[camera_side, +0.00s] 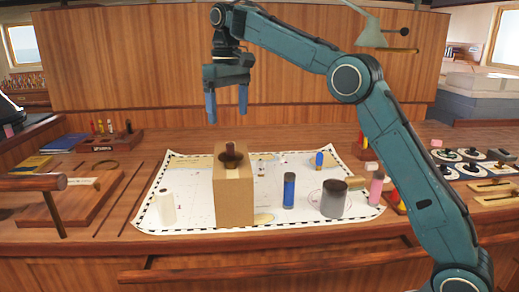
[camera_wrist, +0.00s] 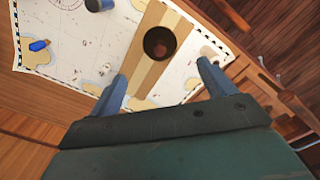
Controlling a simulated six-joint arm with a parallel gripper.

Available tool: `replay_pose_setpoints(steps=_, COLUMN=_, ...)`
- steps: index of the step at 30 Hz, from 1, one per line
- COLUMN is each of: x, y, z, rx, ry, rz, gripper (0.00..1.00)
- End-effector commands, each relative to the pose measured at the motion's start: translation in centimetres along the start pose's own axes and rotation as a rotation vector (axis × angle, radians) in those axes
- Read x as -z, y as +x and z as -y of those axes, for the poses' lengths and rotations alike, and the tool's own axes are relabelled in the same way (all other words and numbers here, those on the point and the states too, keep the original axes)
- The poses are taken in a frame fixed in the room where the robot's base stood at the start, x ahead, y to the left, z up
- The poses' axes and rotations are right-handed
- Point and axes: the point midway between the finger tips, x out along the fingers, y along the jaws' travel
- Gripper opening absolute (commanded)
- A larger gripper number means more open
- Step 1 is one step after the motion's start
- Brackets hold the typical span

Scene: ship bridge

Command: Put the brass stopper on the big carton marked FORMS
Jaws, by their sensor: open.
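The brown cardboard carton (camera_side: 234,200) stands upright on the chart; its lettering cannot be read. A dark brown, knobbed stopper (camera_side: 231,157) sits upright on the carton's top. In the wrist view the stopper (camera_wrist: 160,43) is a dark round shape with a lighter brown centre, on the carton's top (camera_wrist: 150,75) with its paler tape strip. My gripper (camera_side: 227,116) is open and empty, pointing down above the stopper and apart from it. Its two blue fingers (camera_wrist: 161,70) also show in the wrist view, spread to either side below the stopper in the picture.
A white cylinder (camera_side: 166,208) stands left of the carton. Right of it stand a blue cylinder (camera_side: 289,190), a dark-topped grey cylinder (camera_side: 333,200) and a pink cylinder (camera_side: 376,188). A small blue item (camera_side: 319,160) is farther back. The chart (camera_side: 190,180) has bare patches between them.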

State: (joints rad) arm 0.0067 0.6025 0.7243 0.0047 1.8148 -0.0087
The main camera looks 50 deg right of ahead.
Motion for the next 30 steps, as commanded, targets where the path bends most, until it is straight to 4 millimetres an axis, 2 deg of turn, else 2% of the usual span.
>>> replay_pose_setpoints(steps=8, x=-0.3, y=-0.2, z=0.0, rx=0.0, ry=0.0, rz=-0.004, gripper=0.82)
replay_pose_setpoints(steps=14, x=-1.8, y=-1.3, z=0.0, rx=0.0, ry=0.0, rz=-0.033, gripper=0.82)
replay_pose_setpoints(steps=22, x=-6.3, y=-3.0, z=0.1, rx=-0.001, ry=-0.001, rz=-0.105, gripper=0.82)
replay_pose_setpoints(steps=30, x=-12.0, y=-3.3, z=0.1, rx=-0.002, ry=-0.001, rz=-0.184, gripper=0.82)
